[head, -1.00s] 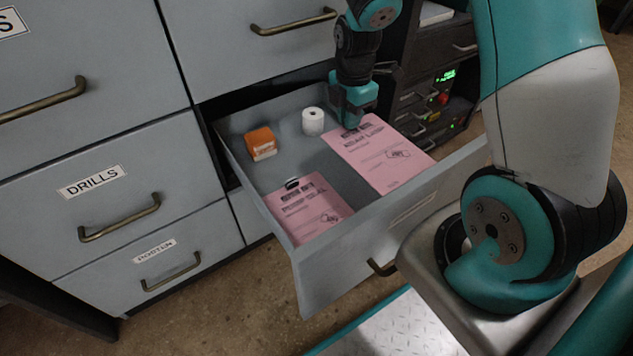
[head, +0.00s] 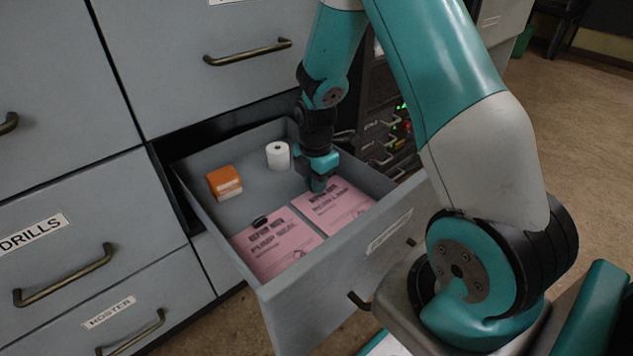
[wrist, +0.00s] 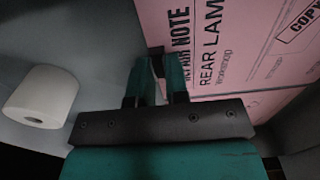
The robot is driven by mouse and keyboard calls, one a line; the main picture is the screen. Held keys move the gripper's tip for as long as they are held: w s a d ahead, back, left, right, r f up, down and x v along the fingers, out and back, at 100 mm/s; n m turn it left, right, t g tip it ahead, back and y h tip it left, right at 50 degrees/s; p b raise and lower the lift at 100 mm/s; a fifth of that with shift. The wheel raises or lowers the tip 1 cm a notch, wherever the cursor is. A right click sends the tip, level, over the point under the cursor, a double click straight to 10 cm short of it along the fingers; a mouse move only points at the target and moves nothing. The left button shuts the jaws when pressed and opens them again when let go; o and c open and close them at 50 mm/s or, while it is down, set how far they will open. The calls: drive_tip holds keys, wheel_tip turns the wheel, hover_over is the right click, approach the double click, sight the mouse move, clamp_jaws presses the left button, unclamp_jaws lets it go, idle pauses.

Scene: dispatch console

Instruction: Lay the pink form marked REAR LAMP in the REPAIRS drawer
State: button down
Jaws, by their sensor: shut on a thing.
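The pink REAR LAMP form (head: 338,208) is in the open drawer, on the right, lying flat or nearly so; I cannot tell whether it touches the drawer bottom. Its printed heading shows in the wrist view (wrist: 240,50). My gripper (head: 318,184) is low inside the drawer, shut on the form's back edge; the fingers also show in the wrist view (wrist: 158,75). The open drawer (head: 325,275) has a label on its front that is too slanted to read.
A second pink form, headed PUMP SEAL (head: 272,247), lies to the left with a dark clip-like object (head: 260,221) at its top edge. An orange box (head: 224,183) and a white paper roll (head: 278,155) stand at the back. The drawer walls surround my gripper.

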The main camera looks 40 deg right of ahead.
drive_tip(key=shift+f, duration=0.15)
drive_tip(key=c, duration=1.1)
unclamp_jaws()
wheel_tip(320, 180, up, 12)
drive_tip(key=r+p, duration=0.1)
drive_tip(key=p, duration=0.6)
drive_tip(key=s+a+r+m+y, duration=0.2)
drive_tip(key=s+a+r+m, duration=0.3)
drive_tip(key=a+r, duration=0.55)
drive_tip(key=s+a+r+m, duration=0.2)
drive_tip(key=s+a, duration=0.2)
drive_tip(key=s, duration=0.1)
drive_tip(key=s+a+r+m+y, duration=0.1)
drive_tip(key=s+a+r+m, duration=0.1)
drive_tip(key=s, duration=0.3)
drive_tip(key=s+a+r+m+y, duration=0.1)
drive_tip(key=s+a+r+m, duration=0.1)
drive_tip(key=s+a, duration=0.3)
drive_tip(key=shift+s+a+r, duration=0.25)
drive_tip(key=shift+s+a, duration=0.1)
drive_tip(key=shift+s, duration=0.05)
